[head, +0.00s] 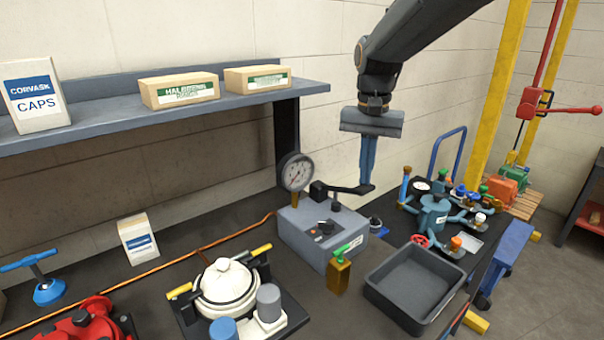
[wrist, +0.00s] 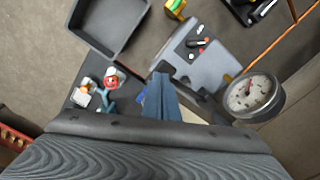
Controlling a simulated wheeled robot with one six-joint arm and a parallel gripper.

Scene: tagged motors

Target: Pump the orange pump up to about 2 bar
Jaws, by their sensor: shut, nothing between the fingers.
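A grey pump box (head: 322,232) stands on the dark bench; it also shows in the wrist view (wrist: 205,48). A round white gauge (head: 297,172) rises at its back left, and its face shows in the wrist view (wrist: 248,96); I cannot read its value. A black lever (head: 345,188) runs right from the box top. My gripper (head: 367,184) is shut, pointing down, its fingertips at the lever's outer end; I cannot tell whether they touch it. In the wrist view the shut fingers (wrist: 160,78) hide the lever. The box body is grey, not orange.
An orange hose (head: 205,252) crosses the bench behind a white lidded pot (head: 226,282). A brass block with a green handle (head: 340,272) stands in front of the box. A grey tray (head: 415,285) and a blue valve assembly (head: 434,214) lie right. A shelf (head: 180,110) is at left.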

